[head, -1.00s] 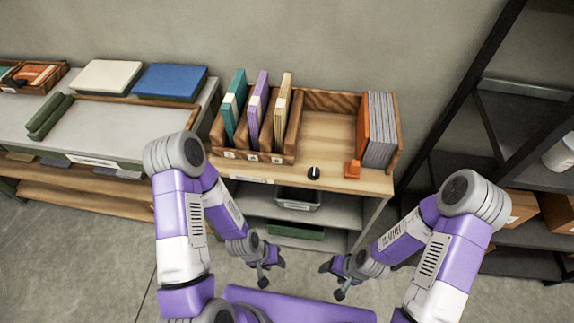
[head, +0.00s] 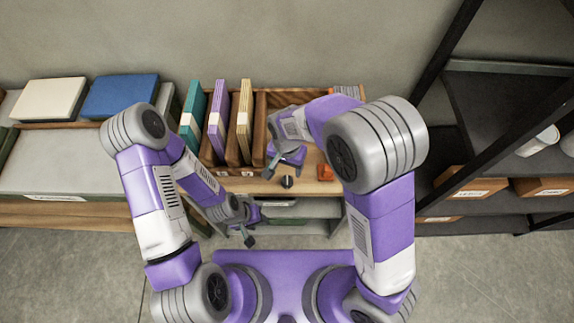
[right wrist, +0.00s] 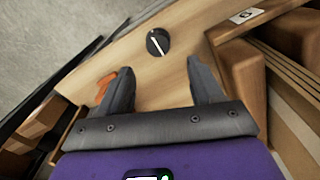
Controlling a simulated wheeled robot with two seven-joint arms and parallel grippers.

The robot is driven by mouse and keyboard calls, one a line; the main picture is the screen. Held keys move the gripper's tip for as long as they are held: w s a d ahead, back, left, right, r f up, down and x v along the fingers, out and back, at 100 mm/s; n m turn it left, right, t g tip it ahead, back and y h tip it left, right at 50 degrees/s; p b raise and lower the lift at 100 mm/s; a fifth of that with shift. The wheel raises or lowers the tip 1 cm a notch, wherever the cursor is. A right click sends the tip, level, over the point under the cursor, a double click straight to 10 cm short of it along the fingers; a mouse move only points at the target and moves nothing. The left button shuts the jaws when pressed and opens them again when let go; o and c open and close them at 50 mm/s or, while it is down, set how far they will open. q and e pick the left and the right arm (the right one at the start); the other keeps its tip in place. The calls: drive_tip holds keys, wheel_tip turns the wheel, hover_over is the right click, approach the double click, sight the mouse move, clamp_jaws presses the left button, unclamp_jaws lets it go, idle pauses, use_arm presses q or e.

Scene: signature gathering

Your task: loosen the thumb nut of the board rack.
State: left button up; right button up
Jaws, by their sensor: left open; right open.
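A round black knob with a white mark (head: 287,181), which looks like the thumb nut, sits on the wooden shelf top near its front edge. It also shows in the right wrist view (right wrist: 157,42), just beyond the fingertips. My right gripper (head: 278,164) is open and empty above the shelf, just behind the knob in the head view; the fingers are apart from it. My left gripper (head: 252,224) is open and empty, low in front of the shelf. The board rack (head: 258,130) is wooden, with teal, purple and yellow boards upright in its slots.
A small orange block (head: 324,172) lies right of the knob, and partly behind a finger in the right wrist view. Grey boards (head: 347,91) at the back right are mostly hidden by my right arm. A dark metal shelf unit (head: 490,110) stands at the right.

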sight(287, 180)
drive_tip(key=f, duration=0.2)
drive_tip(key=f+b, duration=0.1)
drive_tip(key=f, duration=0.4)
drive_tip(key=shift+s, duration=0.35)
drive_tip(key=shift+c, duration=0.4)
drive_tip(key=c, duration=1)
